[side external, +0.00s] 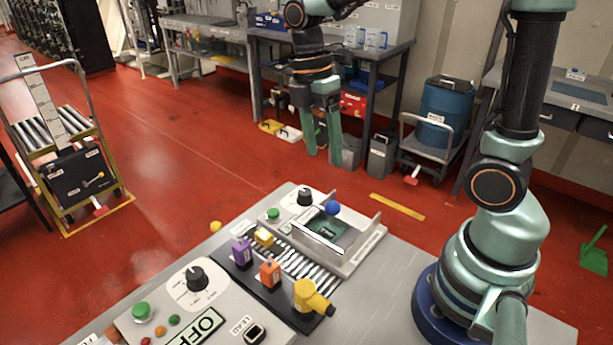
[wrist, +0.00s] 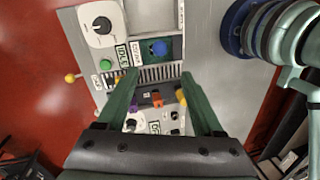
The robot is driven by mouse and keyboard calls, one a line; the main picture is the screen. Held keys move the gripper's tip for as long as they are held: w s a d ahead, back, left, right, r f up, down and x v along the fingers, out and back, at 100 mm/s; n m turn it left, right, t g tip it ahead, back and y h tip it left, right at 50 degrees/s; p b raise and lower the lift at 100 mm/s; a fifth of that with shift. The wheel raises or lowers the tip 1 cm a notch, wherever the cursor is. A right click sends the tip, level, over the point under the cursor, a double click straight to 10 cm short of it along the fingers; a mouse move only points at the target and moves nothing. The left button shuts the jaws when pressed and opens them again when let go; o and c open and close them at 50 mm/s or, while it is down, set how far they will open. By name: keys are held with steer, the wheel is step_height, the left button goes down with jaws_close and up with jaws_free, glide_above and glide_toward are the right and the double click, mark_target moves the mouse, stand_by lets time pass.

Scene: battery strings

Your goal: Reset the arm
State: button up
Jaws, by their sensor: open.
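My gripper (side external: 324,134) hangs above the far end of the workbench in the side view, fingers pointing down, apart and empty. In the wrist view my gripper (wrist: 158,98) shows two green fingers spread over the panel. My gripper touches none of these.
A cart (side external: 70,170) with rollers stands at the left. Red floor lies open between it and the bench. A blue drum (side external: 445,110) stands behind.

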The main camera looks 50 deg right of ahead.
steer(key=s+r+m+t, duration=0.1)
steer(key=m+t, duration=0.1)
steer(key=m, duration=0.3)
steer(key=r+m+t, duration=0.2)
steer(key=m+t, duration=0.1)
steer(key=m, duration=0.2)
steer(key=s+d+r+m+t, duration=0.1)
steer(key=m+t, duration=0.1)
steer(key=m, duration=0.3)
steer(key=shift+s+r+m+t, duration=0.25)
steer(key=shift+s+m+t, duration=0.05)
steer(key=shift+m+t, duration=0.1)
